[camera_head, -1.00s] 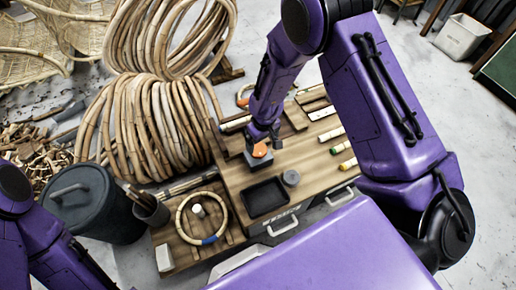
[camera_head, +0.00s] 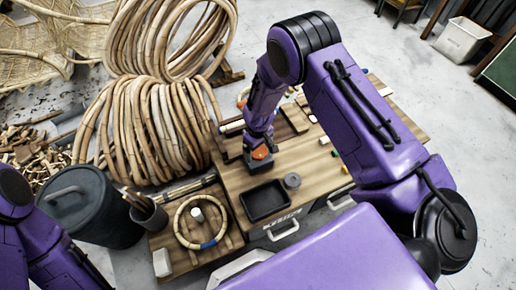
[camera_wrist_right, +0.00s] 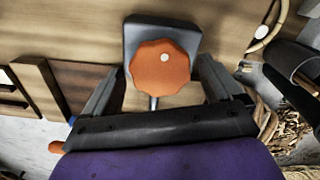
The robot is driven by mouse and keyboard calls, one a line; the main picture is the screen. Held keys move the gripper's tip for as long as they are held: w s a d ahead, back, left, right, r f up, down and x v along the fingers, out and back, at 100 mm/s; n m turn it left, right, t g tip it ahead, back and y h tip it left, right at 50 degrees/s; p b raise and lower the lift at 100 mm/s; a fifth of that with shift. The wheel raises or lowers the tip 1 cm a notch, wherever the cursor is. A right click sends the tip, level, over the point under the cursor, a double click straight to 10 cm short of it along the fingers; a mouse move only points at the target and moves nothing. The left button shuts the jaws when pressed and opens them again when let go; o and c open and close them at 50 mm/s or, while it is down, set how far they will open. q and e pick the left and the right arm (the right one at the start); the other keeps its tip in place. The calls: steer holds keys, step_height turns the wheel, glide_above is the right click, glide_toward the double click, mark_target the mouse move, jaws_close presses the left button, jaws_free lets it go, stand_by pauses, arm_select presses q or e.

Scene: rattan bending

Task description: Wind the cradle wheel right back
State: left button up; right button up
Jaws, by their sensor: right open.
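The cradle wheel is an orange lobed knob (camera_head: 260,153) on a dark grey block (camera_head: 257,163) on the wooden bench. In the right wrist view the knob (camera_wrist_right: 160,68) shows a white dot near its upper middle, with a grey stem below it. My right gripper (camera_head: 258,143) is just above the wheel. In the wrist view its open fingers (camera_wrist_right: 160,80) stand to the left and right of the knob, with gaps between. My left arm shows at the lower left of the head view; its gripper is out of sight.
A black tray (camera_head: 265,200) and a small grey cup (camera_head: 292,181) stand near the block. A rattan ring (camera_head: 180,226) lies on the lower board at left. Big rattan coils (camera_head: 150,130) stand behind, and a dark lidded bin (camera_head: 92,215) at left.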

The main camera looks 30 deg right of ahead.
steer(key=c, duration=1)
steer(key=shift+c, duration=0.2)
